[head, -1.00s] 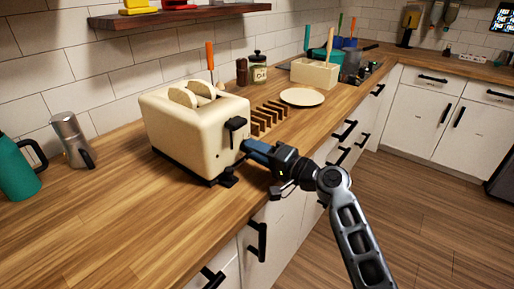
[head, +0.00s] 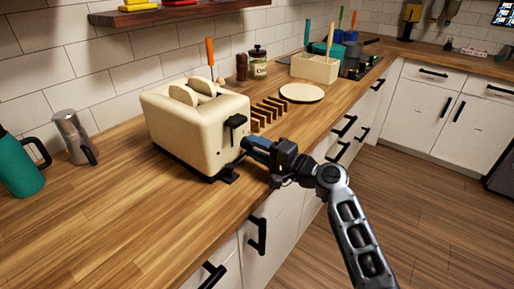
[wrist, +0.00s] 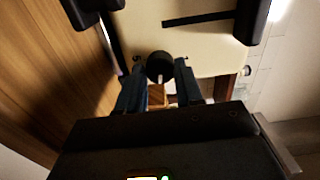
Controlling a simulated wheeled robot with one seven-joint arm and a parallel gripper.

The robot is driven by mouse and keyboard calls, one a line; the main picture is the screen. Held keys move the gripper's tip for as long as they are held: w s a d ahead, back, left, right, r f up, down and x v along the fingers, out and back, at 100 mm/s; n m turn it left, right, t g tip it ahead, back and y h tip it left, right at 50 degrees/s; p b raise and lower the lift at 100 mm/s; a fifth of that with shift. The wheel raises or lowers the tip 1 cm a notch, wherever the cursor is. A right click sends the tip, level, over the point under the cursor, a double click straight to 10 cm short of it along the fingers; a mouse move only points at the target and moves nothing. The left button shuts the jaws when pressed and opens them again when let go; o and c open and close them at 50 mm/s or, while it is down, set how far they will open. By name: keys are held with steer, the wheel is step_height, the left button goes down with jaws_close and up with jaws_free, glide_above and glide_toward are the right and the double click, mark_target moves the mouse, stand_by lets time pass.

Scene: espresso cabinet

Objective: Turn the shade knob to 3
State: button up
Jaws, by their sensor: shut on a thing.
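The cream toaster (head: 190,130) stands on the wooden counter with two bread slices (head: 193,92) in its top. My gripper (head: 246,147) is at its right end face, below the black lever (head: 235,130). In the wrist view the shade knob (wrist: 160,66) is a small dark round knob with a pale pointer mark, on the cream face (wrist: 200,58). My gripper's two blue fingers (wrist: 160,85) are shut on it, one at each side. In the head view the knob is hidden behind the fingers. I cannot read any numbers around the knob.
A wooden toast rack (head: 266,112) and a round cream plate (head: 301,92) are just behind my gripper. A moka pot (head: 74,138) and a teal jug (head: 20,165) stand at left. The counter in front of the toaster is clear.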

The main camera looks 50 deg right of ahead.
steer(key=o, duration=1)
steer(key=shift+o, duration=0.2)
steer(key=s+b, duration=0.1)
steer(key=s, duration=0.5)
steer(key=shift+s+d+f+b, duration=0.15)
steer(key=shift+s+b, duration=0.2)
steer(key=shift+s, duration=0.6)
